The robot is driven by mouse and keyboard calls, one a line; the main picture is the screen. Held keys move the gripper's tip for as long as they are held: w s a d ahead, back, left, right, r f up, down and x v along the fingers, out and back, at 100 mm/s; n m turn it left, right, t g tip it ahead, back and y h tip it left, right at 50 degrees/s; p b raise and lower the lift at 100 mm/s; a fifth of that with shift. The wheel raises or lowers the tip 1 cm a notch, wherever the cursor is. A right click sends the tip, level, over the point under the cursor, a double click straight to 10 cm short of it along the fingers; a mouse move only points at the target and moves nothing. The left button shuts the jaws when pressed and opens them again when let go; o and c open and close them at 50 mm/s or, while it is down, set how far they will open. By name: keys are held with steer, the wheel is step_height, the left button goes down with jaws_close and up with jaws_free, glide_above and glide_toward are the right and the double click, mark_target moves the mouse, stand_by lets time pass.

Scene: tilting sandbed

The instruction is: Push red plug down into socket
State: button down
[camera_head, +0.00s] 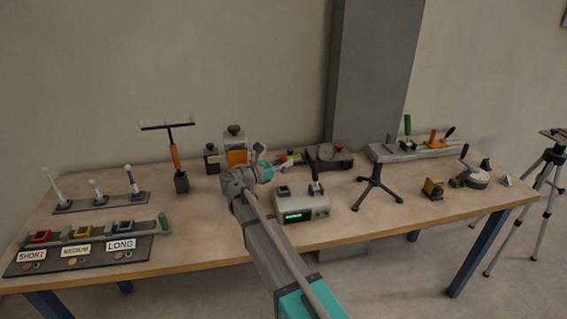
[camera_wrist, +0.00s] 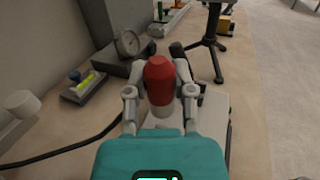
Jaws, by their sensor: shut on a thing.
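The red plug (camera_wrist: 159,78) has a rounded red body and a pale grey lower end. In the wrist view it stands roughly upright between the two fingers of my gripper (camera_wrist: 159,92), which is shut on it. My gripper (camera_head: 265,165) also shows in the head view, above the table behind the white instrument box. A pale box top (camera_wrist: 211,108) shows below and right of the plug in the wrist view. I cannot make out the socket, and the plug's lower tip is partly hidden, so I cannot tell whether it touches anything.
The instrument box (camera_head: 300,203) has a green display. A dark gauge block (camera_head: 329,157) stands behind it, and a black tripod stand (camera_head: 376,185) stands to its right. A black cable (camera_wrist: 75,150) runs across the wooden table (camera_head: 190,235). Labelled trays (camera_head: 85,250) lie at the left.

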steer(key=shift+f+b, duration=2.75)
steer(key=shift+f, duration=0.15)
steer(key=shift+f+b, duration=1.6)
stand_by(0.4)
steer(key=shift+c, duration=2)
jaws_free()
steer(key=shift+r, duration=0.2)
step_height(320, 180, up, 9)
steer(key=p, duration=0.9)
steer(key=shift+f, duration=0.15)
steer(key=shift+d, duration=0.1)
